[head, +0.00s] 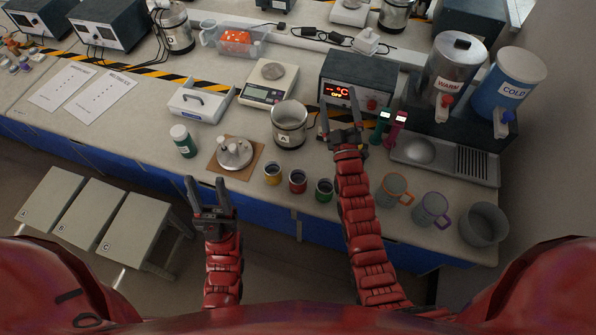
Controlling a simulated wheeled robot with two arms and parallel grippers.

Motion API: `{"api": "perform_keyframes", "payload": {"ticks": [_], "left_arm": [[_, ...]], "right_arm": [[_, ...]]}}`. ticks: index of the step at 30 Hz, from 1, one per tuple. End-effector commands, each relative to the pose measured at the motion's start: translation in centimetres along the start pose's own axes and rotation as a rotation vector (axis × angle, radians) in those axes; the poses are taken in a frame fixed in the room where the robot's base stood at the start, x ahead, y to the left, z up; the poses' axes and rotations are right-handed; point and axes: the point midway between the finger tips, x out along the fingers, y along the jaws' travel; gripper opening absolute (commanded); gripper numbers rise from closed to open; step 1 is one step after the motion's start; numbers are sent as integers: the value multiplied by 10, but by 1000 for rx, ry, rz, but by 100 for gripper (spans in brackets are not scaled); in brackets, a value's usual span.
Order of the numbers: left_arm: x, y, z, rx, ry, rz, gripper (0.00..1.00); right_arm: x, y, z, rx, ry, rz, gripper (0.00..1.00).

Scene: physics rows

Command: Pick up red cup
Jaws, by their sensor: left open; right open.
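A small red cup (297,182) stands upright near the front edge of the lab bench (225,139), between a yellow cup (273,172) and a green cup (324,189). My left gripper (206,181) is open and empty, left of the red cup and in front of the bench edge. My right gripper (338,95) is open and reaches over the bench beyond the cups, in front of the dark display box (352,88). Neither gripper touches the red cup. My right forearm passes just right of the green cup.
A metal pot marked A (290,125) stands behind the cups. A round metal stand (234,153) and a green jar (183,141) are to the left.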

Motion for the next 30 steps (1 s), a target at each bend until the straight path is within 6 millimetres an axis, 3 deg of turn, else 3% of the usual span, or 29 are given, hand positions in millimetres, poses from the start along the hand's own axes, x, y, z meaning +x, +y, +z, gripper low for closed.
{"api": "perform_keyframes", "payload": {"ticks": [1,3,6,10,15,18,24,30], "left_arm": [[3,0,0,0,0,0,50],[2,0,0,0,0,0,50],[2,0,0,0,0,0,50],[2,0,0,0,0,0,50],[2,0,0,0,0,0,50],[2,0,0,0,0,0,50],[2,0,0,0,0,0,50],[-2,0,0,0,0,0,50]], "right_arm": [[18,-19,8,-77,-63,-83,100],[34,-50,25,-199,-153,-222,100],[44,-92,46,-375,-252,-440,100],[39,-137,62,-596,-325,-754,100],[5,-175,64,-849,-318,-1210,100],[-25,-182,55,-964,-261,-1487,100],[-75,-171,24,-1078,-88,-1909,100],[-98,-164,13,-1096,7,-2073,100]]}}
